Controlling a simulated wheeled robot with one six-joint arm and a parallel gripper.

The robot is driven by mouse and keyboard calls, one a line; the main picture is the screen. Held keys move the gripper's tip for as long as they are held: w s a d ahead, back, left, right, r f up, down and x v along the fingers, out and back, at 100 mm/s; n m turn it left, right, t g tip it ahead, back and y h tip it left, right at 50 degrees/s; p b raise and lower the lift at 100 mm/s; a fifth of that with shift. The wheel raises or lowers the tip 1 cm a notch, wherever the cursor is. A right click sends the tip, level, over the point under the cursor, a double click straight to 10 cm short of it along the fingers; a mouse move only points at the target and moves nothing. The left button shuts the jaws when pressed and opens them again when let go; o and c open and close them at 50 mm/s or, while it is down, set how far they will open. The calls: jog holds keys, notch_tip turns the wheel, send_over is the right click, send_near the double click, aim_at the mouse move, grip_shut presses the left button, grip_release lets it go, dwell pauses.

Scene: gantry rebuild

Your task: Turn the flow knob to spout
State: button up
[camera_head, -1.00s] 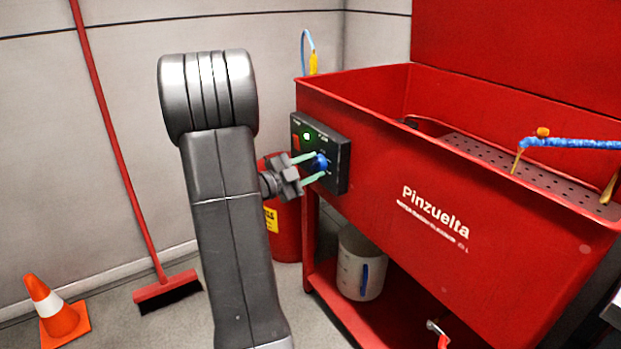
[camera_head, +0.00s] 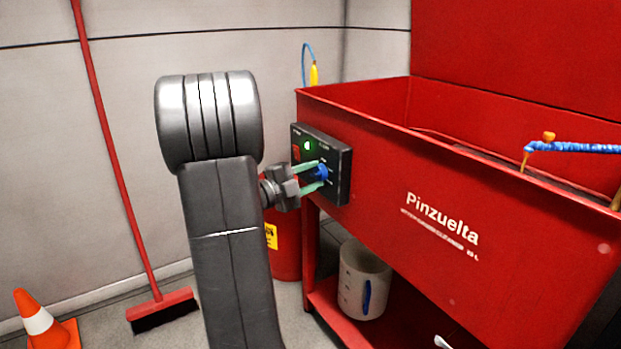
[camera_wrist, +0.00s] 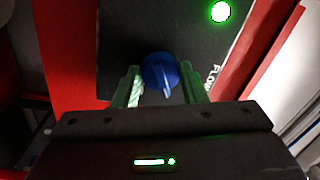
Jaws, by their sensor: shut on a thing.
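The flow knob (camera_wrist: 161,73) is a blue round knob with a raised grip bar, on a dark control panel (camera_wrist: 125,30). In the head view the knob (camera_head: 322,173) sits on the panel (camera_head: 343,178) at the left end of the red parts washer. My gripper (camera_head: 318,176) reaches it from the left, with its pale green fingers shut on the knob's sides. In the wrist view my gripper (camera_wrist: 163,88) has one finger on each side of the knob. A partial label "FLOW" shows beside it; the position markings are too small or hidden to read.
A lit green light (camera_head: 308,146) is on the panel near the knob. The red washer basin (camera_head: 450,190) fills the right, with a blue spout hose (camera_head: 580,148) above it. A red drum (camera_head: 284,245) stands below my gripper, and a white bucket (camera_head: 352,285) on the lower shelf.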

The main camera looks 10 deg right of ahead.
jog(key=shift+f, duration=0.1)
jog(key=o, duration=1)
jog(key=shift+c, duration=0.2)
jog(key=shift+a, duration=0.1)
jog(key=r+p+v, duration=0.1)
jog(key=p+v, duration=0.2)
jog(key=v, duration=1)
jog(key=shift+s+a+f, duration=0.2)
jog(key=shift+a+f, duration=0.1)
jog(key=shift+f, duration=0.2)
jog(key=b+x, duration=0.3)
jog(key=x, duration=1.1)
